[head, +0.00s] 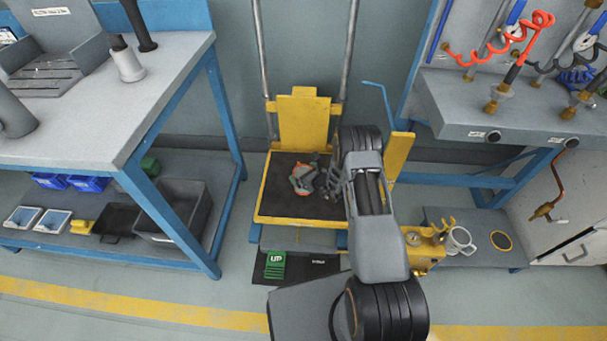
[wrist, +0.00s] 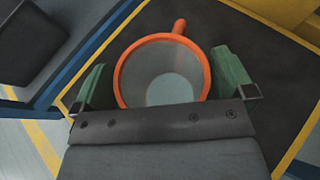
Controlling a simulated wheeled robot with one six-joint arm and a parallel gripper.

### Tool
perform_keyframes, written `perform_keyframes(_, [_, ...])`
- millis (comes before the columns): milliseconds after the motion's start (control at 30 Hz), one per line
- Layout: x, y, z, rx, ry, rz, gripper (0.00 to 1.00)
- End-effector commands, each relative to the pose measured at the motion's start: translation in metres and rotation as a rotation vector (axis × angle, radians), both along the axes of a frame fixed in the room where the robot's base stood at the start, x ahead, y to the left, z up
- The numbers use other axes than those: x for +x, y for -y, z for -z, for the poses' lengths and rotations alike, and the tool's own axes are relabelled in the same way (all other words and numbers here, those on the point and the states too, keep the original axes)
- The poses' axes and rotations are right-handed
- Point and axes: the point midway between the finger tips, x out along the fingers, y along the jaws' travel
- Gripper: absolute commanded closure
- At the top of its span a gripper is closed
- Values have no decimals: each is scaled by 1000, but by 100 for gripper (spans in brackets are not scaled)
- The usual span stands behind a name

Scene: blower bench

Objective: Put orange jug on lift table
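The orange jug (head: 300,186) stands on the dark top of the yellow lift table (head: 262,212). In the wrist view, the jug (wrist: 121,62) has an orange rim, a grey inside and a handle pointing away from my gripper. My gripper (wrist: 165,78) has its two green-padded fingers spread on either side of the jug. In the head view, my gripper (head: 318,180) reaches over the lift table from the right and partly hides the jug.
A grey workbench (head: 110,120) with blue legs stands at the left. A tool bench (head: 500,115) with coiled hoses is at the right. A green block marked UP (head: 274,266) lies before the lift table.

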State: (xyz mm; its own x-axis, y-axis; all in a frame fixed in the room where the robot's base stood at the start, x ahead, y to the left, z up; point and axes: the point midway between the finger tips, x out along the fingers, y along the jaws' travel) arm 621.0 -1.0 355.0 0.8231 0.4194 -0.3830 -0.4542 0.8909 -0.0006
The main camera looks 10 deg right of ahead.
Motion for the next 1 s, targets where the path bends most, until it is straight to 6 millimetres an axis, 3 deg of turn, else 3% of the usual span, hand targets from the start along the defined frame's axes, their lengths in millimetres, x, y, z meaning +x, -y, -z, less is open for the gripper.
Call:
perform_keyframes(267, [0,0,-5,0,0,0,0])
perform_keyframes(800, [-76,40,-41,1,-1,3,0])
perform_keyframes(1000, [-93,48,-48,-1,0,-3,0])
